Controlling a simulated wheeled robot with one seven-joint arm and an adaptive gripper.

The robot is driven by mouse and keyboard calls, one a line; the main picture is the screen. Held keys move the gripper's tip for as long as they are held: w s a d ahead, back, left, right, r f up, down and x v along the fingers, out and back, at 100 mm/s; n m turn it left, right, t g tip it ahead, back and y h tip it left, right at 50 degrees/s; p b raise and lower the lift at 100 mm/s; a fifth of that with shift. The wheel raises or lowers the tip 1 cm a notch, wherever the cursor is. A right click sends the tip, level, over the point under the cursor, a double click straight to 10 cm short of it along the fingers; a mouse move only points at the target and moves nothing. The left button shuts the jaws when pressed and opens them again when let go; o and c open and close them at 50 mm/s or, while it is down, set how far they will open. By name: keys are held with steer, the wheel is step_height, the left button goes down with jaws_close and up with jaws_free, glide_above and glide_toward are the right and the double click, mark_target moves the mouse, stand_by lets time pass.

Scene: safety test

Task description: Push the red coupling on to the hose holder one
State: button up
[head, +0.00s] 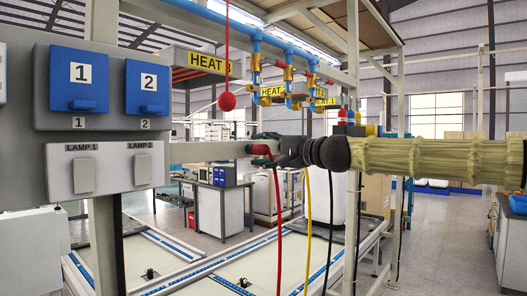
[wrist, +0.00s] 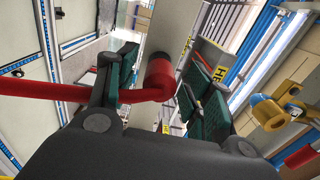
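The red coupling (head: 260,149) is at the right end of a pale grey bar (head: 205,152), and a red hose (head: 278,215) hangs from it. In the wrist view the coupling (wrist: 160,78) is lined up with the end of the grey bar (wrist: 170,28), and the hose (wrist: 45,91) runs off left. My gripper (head: 266,149) is around the coupling, one dark green finger on each side. In the wrist view narrow gaps show between coupling and fingers, so it looks open. How deeply the coupling sits on the bar is hidden. No number is readable on the bar.
A grey panel (head: 115,60) with blue numbered switches stands at the left. A red ball (head: 227,101) hangs on a cord above the bar. Blue pipes with valves (head: 288,73) are overhead. A yellow hose (head: 307,220) and a black hose (head: 331,200) hang behind my arm.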

steer(key=v, duration=1.2)
stand_by(0.3)
